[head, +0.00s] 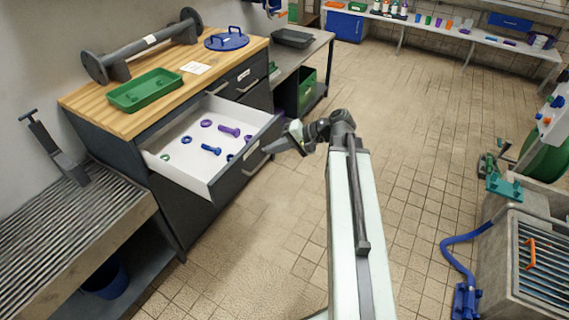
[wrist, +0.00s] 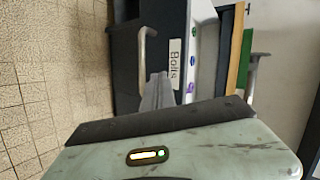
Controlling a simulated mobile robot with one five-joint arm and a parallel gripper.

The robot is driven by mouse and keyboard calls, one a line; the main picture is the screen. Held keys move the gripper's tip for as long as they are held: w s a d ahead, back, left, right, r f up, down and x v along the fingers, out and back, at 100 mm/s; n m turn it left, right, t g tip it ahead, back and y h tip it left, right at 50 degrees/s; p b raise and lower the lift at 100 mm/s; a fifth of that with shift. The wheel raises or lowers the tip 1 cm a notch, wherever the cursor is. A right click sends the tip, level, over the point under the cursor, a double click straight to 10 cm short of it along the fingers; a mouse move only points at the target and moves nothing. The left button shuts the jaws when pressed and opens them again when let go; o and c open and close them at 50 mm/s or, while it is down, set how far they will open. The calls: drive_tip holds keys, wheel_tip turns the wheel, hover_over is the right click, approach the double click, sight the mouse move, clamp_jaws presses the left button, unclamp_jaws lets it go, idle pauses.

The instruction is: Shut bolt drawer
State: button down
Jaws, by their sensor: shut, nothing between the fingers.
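The bolt drawer (head: 178,178) stands pulled out from the dark workbench cabinet in the head view, its white inside showing. Blue and purple bolts and several rings lie in it. My gripper (head: 270,147) is at the right end of the drawer's dark front, shut and empty. In the wrist view my gripper (wrist: 158,78) points at the drawer front, between a bar handle (wrist: 147,50) and a white label (wrist: 174,62) reading "Bolts". I cannot tell whether the fingertips touch the front. Part of the drawer front is hidden behind my gripper.
The wooden worktop (head: 160,75) holds a green tray (head: 144,90), a blue round lid (head: 227,39) and a flanged pipe (head: 140,48). A slatted bench (head: 70,240) stands at the lower left. The tiled floor (head: 280,240) before the drawer is clear. A grated basin stands at right.

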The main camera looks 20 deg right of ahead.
drive_tip(key=d+f+m+t+y+b, duration=0.1)
drive_tip(key=d+f+m+t+b, duration=0.35)
drive_tip(key=d+b, duration=0.7)
drive_tip(key=t+b, duration=0.2)
drive_tip(key=t, duration=0.2)
approach(276, 132)
drive_tip(key=shift+g, duration=0.25)
drive_tip(key=x, duration=0.7)
drive_tip(key=shift+d+r, duration=0.1)
drive_tip(key=shift+r, duration=0.1)
